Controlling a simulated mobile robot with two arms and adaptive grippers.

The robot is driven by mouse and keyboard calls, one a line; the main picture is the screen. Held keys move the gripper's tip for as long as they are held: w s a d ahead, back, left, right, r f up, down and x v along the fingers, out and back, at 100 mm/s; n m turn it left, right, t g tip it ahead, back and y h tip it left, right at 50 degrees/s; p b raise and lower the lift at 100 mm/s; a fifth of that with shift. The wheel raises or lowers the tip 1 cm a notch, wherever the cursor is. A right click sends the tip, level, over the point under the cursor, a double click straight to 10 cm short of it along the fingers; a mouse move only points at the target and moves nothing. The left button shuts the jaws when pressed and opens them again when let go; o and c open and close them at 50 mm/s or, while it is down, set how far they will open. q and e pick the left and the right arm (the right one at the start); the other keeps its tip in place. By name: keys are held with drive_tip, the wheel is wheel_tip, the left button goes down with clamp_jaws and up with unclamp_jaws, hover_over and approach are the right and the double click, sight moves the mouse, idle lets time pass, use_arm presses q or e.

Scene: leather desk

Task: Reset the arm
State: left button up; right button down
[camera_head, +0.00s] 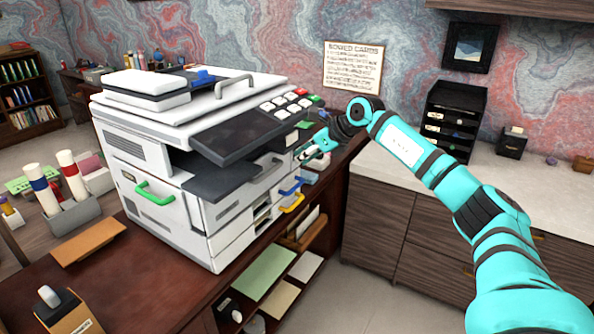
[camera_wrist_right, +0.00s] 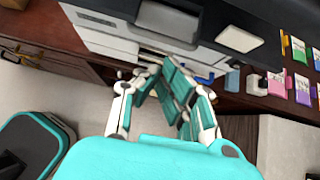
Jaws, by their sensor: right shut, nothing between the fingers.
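My right arm reaches in from the right in the head view, and its gripper (camera_head: 314,150) is at the right side of the large white copier (camera_head: 160,200). The gripper is shut and empty. In the right wrist view the gripper (camera_wrist_right: 168,75) shows its teal and white fingers together in front of the copier's paper slots (camera_wrist_right: 165,52). I cannot tell whether the fingertips touch the copier. My left gripper is not in view.
The copier stands on a dark wooden desk (camera_head: 130,290) and has green, blue and yellow handles. A light counter (camera_head: 440,178) with a black tray rack (camera_head: 452,120) stands behind my arm. Open shelves with papers (camera_head: 265,272) are below the desk. Pale floor lies clear in front.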

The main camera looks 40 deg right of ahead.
drive_tip(key=w+a+f+m+t+y, duration=0.1)
drive_tip(key=a+f+m+y, duration=0.25)
drive_tip(key=a+f, duration=0.35)
drive_tip(key=w+a+f+m+t+y, duration=0.15)
drive_tip(key=a+f+m, duration=0.3)
drive_tip(key=f, duration=0.45)
drive_tip(key=s+a+f+m+t+h, duration=0.15)
drive_tip(key=s+f+m, duration=0.25)
drive_tip(key=f+m, duration=0.55)
drive_tip(key=s+f+m+h, duration=0.3)
drive_tip(key=s+f+m, duration=0.1)
drive_tip(key=f, duration=1.1)
drive_tip(key=s+a+f+m+g+h, duration=0.1)
drive_tip(key=s+f+m+g+h, duration=0.35)
drive_tip(key=s+f+m, duration=1.15)
drive_tip(key=s+a+f+g, duration=0.2)
drive_tip(key=s+f, duration=0.2)
drive_tip(key=s, duration=0.8)
drive_tip(key=s+a+f+g, duration=0.2)
drive_tip(key=s+f, duration=0.3)
drive_tip(key=s, duration=0.7)
drive_tip(key=s+a+f+g, duration=0.3)
drive_tip(key=s+f, duration=0.2)
drive_tip(key=s, duration=0.7)
drive_tip(key=shift+s+a+f+m, duration=0.15)
drive_tip(key=shift+s+a+m, duration=0.05)
drive_tip(key=shift+a+m, duration=0.2)
